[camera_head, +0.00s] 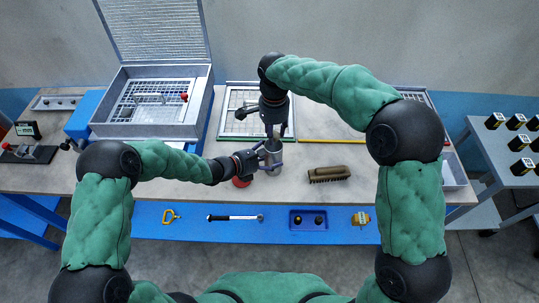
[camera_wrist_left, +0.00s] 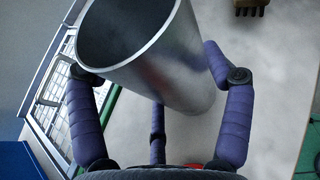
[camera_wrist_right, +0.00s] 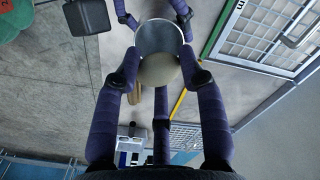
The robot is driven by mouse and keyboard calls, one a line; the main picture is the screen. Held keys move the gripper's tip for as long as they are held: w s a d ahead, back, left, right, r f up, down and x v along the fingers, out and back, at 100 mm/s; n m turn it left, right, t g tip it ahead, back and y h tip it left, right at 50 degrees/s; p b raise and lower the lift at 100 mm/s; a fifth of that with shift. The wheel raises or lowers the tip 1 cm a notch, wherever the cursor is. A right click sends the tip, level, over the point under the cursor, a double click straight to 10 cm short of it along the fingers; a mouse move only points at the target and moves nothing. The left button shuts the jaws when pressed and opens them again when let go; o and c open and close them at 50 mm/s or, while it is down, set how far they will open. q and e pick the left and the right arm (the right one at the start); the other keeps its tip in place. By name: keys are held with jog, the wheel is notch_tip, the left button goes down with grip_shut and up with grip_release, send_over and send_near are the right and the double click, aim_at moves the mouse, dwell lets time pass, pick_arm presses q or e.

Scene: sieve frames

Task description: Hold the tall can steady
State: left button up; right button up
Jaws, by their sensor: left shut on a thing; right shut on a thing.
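The tall can (camera_head: 272,160) is a grey metal cylinder with an open top, standing over the front middle of the bench. My left gripper (camera_head: 262,162) is shut around it from the left. In the left wrist view the can (camera_wrist_left: 165,65) fills the space between the purple fingers (camera_wrist_left: 160,90). My right gripper (camera_head: 276,128) comes down from above, just over the can's mouth. In the right wrist view its fingers (camera_wrist_right: 160,78) are shut on a beige rounded piece (camera_wrist_right: 158,71), which overlaps the can's rim (camera_wrist_right: 160,25). Whether that piece touches the can is unclear.
A brown brush (camera_head: 328,174) lies right of the can. A red round item (camera_head: 241,183) is partly hidden beside my left gripper. A mesh sieve frame (camera_head: 236,122) and an open case (camera_head: 108,130) stand behind and left. A blue lower shelf (camera_head: 340,233) holds tools.

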jog(key=shift+f, duration=0.45)
jog(key=o, duration=1.2)
jog(key=shift+o, duration=0.2)
notch_tip(320, 180, up, 12)
